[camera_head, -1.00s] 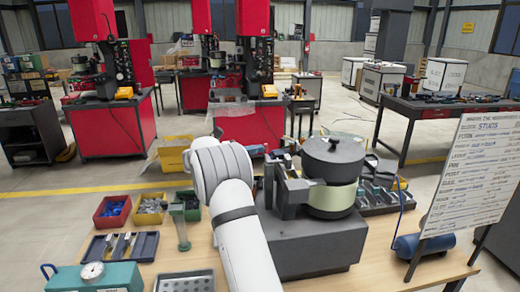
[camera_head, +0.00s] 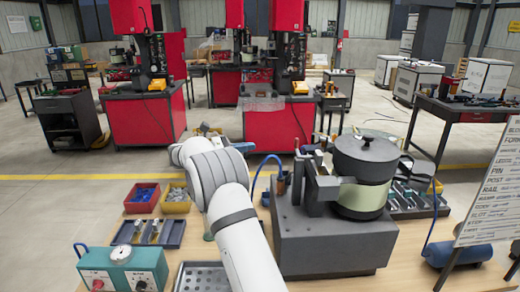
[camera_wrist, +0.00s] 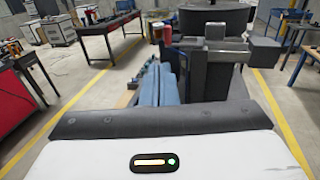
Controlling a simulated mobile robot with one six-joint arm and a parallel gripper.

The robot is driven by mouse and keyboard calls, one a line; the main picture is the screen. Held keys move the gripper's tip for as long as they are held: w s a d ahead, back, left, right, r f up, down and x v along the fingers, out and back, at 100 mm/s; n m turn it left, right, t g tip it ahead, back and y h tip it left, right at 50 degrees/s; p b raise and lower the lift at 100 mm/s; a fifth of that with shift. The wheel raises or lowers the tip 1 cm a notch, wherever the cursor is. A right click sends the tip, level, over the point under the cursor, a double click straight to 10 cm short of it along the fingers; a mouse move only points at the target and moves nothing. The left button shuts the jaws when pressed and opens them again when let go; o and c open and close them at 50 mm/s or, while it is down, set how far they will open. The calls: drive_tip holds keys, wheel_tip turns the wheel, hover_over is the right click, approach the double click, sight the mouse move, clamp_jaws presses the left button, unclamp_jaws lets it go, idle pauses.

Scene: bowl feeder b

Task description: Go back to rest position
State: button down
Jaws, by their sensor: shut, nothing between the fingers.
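My white arm (camera_head: 240,230) rises from the bottom of the head view, and its grey-banded joint bends to the left above the workbench. My gripper's fingers do not show in the head view, where the far end of the arm is hidden behind the joint. In the wrist view a white housing of mine with a small status light and a dark edge fills the bottom, and no fingers are seen. The bowl feeder (camera_head: 365,175), a dark lidded drum with a pale band on a grey block, stands right of my arm. It seems to show in the wrist view (camera_wrist: 213,22) also.
The workbench (camera_head: 408,272) holds a red bin (camera_head: 142,197), a yellow bin (camera_head: 176,198), a dark tray (camera_head: 147,233), a teal gauge box (camera_head: 122,270) and a perforated tray (camera_head: 203,277) left of the feeder. A blue cylinder (camera_head: 460,255) and a white sign (camera_head: 490,195) stand right.

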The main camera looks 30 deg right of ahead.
drive_tip(key=shift+w+a, duration=0.1)
drive_tip(key=shift+a, duration=0.25)
